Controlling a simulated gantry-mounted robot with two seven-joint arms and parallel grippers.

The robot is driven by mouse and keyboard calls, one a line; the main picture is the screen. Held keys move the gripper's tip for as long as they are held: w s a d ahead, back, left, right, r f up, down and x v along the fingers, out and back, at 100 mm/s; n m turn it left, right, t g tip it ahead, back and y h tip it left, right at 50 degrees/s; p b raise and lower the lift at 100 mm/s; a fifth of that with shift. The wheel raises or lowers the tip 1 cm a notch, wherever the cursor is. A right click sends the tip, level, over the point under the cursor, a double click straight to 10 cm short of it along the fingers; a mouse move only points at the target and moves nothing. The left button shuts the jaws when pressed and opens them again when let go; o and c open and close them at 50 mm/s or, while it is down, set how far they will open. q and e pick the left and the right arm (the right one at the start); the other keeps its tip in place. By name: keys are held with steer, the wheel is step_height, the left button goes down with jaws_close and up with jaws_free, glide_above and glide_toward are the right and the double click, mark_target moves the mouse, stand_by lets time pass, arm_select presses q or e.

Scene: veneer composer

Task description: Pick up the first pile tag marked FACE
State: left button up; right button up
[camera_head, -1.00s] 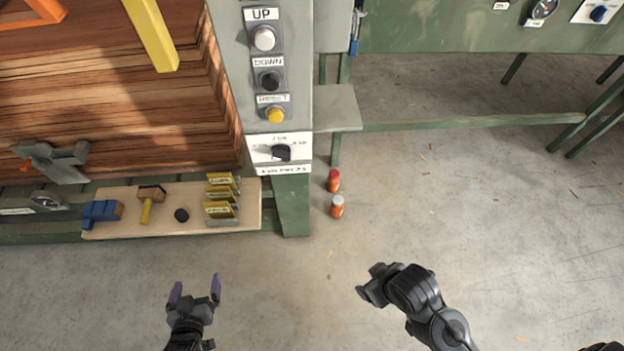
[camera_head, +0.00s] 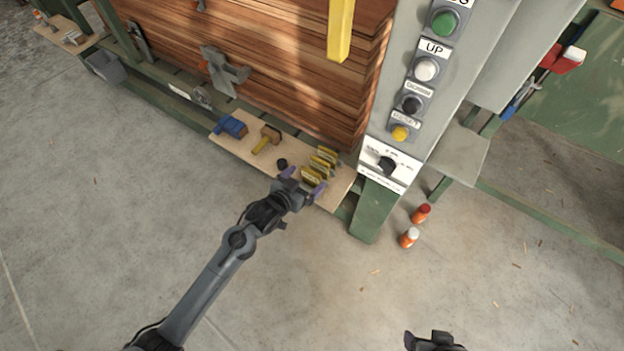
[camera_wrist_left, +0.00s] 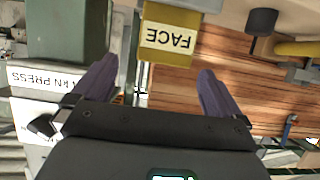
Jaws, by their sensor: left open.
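The nearest yellow tag (camera_head: 311,176) is just beyond my left gripper (camera_head: 303,184). In the left wrist view the tag marked FACE (camera_wrist_left: 169,38) shows upside down, ahead of and between the purple fingertips of my left gripper (camera_wrist_left: 155,82). The fingers are open, with nothing between them. The labels on the tags behind are too small to read. My right gripper (camera_head: 432,341) is only partly in view at the bottom edge of the head view, its fingers unclear.
A blue tool (camera_head: 231,126), a yellow-handled brush (camera_head: 265,140) and a dark round knob (camera_head: 282,163) share the board. The control column (camera_head: 405,120) rises to the right. Stacked veneer is behind.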

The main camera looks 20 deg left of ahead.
mark_target(310, 173)
arm_select(q)
steer(key=shift+w+f+b, duration=0.35)
steer(key=shift+w+b, duration=0.1)
steer(key=shift+b, duration=0.05)
steer(key=b+x, duration=0.2)
steer(key=x, duration=0.1)
steer(key=shift+w+f+b, duration=0.1)
steer(key=shift+w+b, duration=0.3)
steer(key=shift+w, duration=0.25)
steer(key=shift+s, duration=0.1)
steer(key=shift+c, duration=1)
steer(key=c, duration=0.7)
